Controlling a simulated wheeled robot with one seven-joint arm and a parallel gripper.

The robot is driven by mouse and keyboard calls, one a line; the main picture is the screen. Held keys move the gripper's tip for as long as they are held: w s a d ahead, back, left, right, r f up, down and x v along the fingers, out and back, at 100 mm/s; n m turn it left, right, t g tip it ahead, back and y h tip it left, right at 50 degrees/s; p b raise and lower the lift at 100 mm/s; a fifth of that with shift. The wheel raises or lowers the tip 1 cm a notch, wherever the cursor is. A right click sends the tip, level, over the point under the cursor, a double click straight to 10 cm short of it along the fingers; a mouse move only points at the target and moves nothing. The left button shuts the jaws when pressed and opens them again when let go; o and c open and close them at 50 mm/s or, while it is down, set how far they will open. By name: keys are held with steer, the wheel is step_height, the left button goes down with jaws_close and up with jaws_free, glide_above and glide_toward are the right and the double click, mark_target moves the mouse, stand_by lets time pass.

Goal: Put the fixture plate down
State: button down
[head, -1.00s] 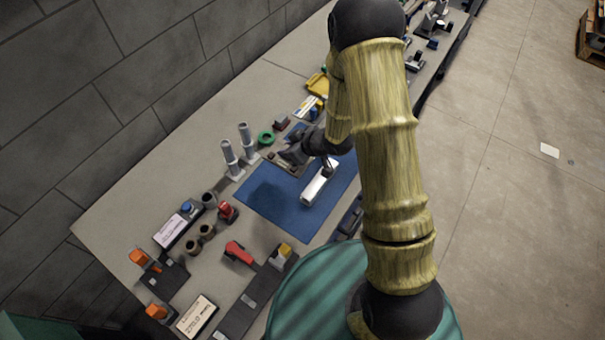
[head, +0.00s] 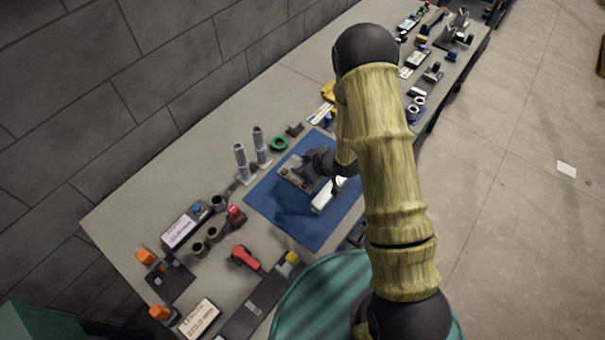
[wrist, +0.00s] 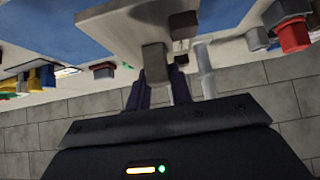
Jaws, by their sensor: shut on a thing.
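The fixture plate (head: 296,174) is a flat grey-brown plate over the far part of the blue mat (head: 308,232). My gripper (head: 315,168) is shut on it, reaching in from the right. In the wrist view the plate (wrist: 118,17) spans the top, and my gripper (wrist: 158,76) has its two dark fingers on either side of a grey block on the plate. A dark shadow lies on the mat in front of the plate. I cannot tell whether the plate touches the mat.
A white bar (head: 322,197) lies on the mat close to my gripper. Two grey posts (head: 242,162) and a green ring (head: 279,143) stand left of the mat. A red-handled part (head: 243,257) lies nearer. The front half of the mat is bare.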

steer(key=shift+f, duration=0.55)
steer(key=shift+f+p, duration=0.75)
steer(key=shift+f, duration=1.35)
steer(key=shift+f, duration=0.15)
steer(key=c, duration=1.3)
jaws_free()
steer(key=shift+o, duration=0.2)
steer(key=b+v, duration=0.3)
steer(key=v, duration=0.9)
